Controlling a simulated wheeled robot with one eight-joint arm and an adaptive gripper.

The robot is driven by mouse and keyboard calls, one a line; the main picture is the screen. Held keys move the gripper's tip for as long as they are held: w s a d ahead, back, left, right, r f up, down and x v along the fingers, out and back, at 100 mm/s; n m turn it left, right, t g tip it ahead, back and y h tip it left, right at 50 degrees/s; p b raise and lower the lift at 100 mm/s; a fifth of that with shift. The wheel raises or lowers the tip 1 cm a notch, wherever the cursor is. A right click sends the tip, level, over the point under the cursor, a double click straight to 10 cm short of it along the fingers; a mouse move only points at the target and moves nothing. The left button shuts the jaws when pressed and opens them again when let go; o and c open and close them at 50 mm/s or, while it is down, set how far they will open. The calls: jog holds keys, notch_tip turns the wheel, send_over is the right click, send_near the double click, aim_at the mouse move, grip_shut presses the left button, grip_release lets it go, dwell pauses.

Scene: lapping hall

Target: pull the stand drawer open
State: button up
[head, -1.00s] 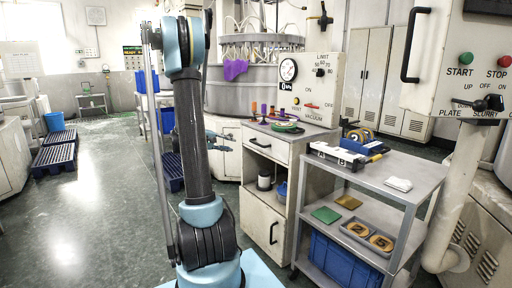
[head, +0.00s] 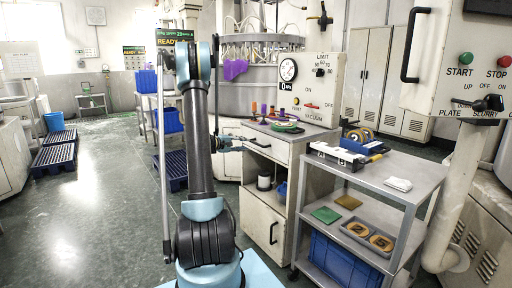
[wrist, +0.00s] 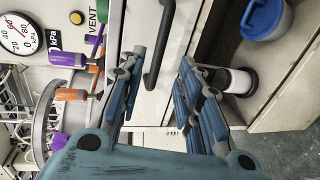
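The stand (head: 287,175) is a pale cabinet with a drawer (head: 268,144) at the top, which looks shut. The drawer's dark bar handle (head: 258,142) is on its front. My gripper (head: 240,143) is just left of the handle in the head view. In the wrist view my gripper (wrist: 160,62) is open and empty, its blue-grey fingers spread either side of the handle (wrist: 158,42). Whether the handle lies within finger reach or a little beyond is hard to tell. The drawer front (wrist: 147,100) shows behind it.
Below the drawer, an open shelf holds a white-and-black canister (head: 264,182) and a blue container (head: 282,190). A lower door (head: 262,222) has its own handle. A grey cart (head: 385,180) stands to the right.

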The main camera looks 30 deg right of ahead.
aim_at(257, 144)
jog(key=x, duration=0.9)
jog(key=shift+d+f, duration=0.1)
jog(key=shift+d, duration=0.2)
grip_shut()
